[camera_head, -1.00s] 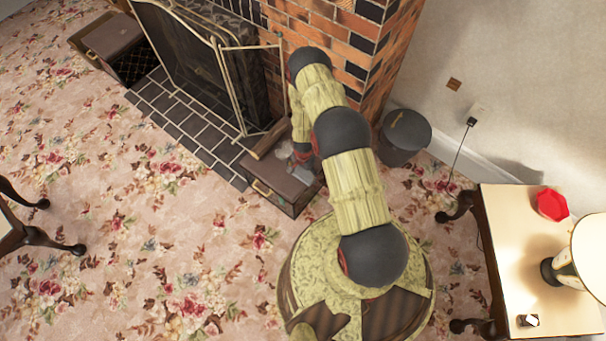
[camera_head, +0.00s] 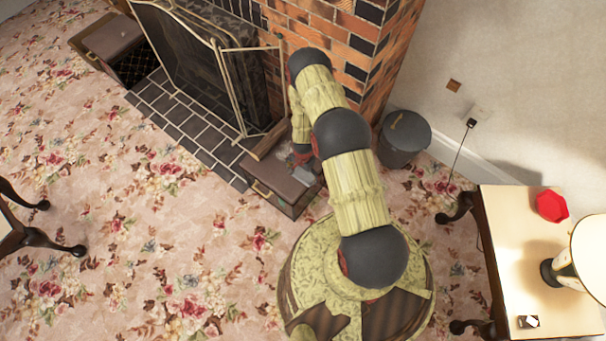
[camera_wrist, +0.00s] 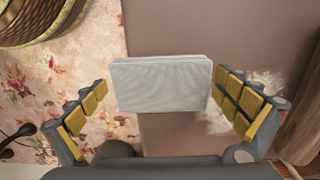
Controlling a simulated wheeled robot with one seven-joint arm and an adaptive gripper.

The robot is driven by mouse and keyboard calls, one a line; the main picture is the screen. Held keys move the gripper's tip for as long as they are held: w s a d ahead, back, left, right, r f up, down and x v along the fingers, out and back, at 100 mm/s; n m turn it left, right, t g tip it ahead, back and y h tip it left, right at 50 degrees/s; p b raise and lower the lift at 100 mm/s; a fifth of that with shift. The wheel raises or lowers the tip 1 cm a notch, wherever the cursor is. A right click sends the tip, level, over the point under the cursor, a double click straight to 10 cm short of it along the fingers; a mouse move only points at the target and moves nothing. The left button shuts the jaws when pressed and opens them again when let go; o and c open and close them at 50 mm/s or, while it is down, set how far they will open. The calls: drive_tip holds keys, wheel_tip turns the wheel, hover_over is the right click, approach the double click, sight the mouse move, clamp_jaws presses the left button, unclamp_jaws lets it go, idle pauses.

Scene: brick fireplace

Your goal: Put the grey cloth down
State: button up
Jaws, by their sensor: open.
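The grey cloth (camera_wrist: 162,84) shows in the wrist view as a flat, light grey folded block, over the edge of a brown box top (camera_wrist: 185,30). My gripper (camera_wrist: 163,82) is open, with one yellow-padded finger on each side of the cloth. A gap shows between the cloth and the left finger; the right finger is close to the cloth's right edge. I cannot tell whether the cloth rests on the box. In the head view my gripper (camera_head: 301,152) is low over the brown box (camera_head: 280,184) by the hearth, and the arm partly hides it.
A brick fireplace with a metal screen (camera_head: 190,70) stands behind the box. A dark bucket (camera_head: 404,140) is to its right. A side table (camera_head: 510,255) with a red dish (camera_head: 551,205) and lamp is at the right.

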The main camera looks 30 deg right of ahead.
wheel_tip(320, 180, up, 11)
drive_tip(key=p, duration=0.5)
wheel_tip(320, 180, up, 24)
drive_tip(key=n+t, duration=0.2)
drive_tip(key=n, duration=0.1)
hover_over(303, 174)
drive_tip(key=w+a, duration=0.2)
drive_tip(key=w, duration=0.6)
drive_tip(key=a+r+n, duration=0.2)
drive_tip(key=a+r, duration=0.1)
drive_tip(key=r, duration=1)
drive_tip(key=s+a+r+n+t, duration=0.1)
drive_tip(key=s+a+r+n, duration=0.1)
drive_tip(key=r, duration=0.5)
drive_tip(key=s+a+r+n, duration=0.1)
drive_tip(key=s+a+r, duration=0.15)
drive_tip(key=r, duration=0.45)
drive_tip(key=s+a+r+n+t, duration=0.1)
drive_tip(key=s+a+r+n, duration=0.1)
drive_tip(key=s+r, duration=0.6)
drive_tip(key=s+a+r+n+t, duration=0.1)
drive_tip(key=s+r+n, duration=0.3)
drive_tip(key=s+r, duration=0.5)
drive_tip(key=s+a, duration=0.1)
drive_tip(key=s, duration=0.5)
drive_tip(key=shift+s+a+t, duration=0.15)
drive_tip(key=shift+t, duration=0.15)
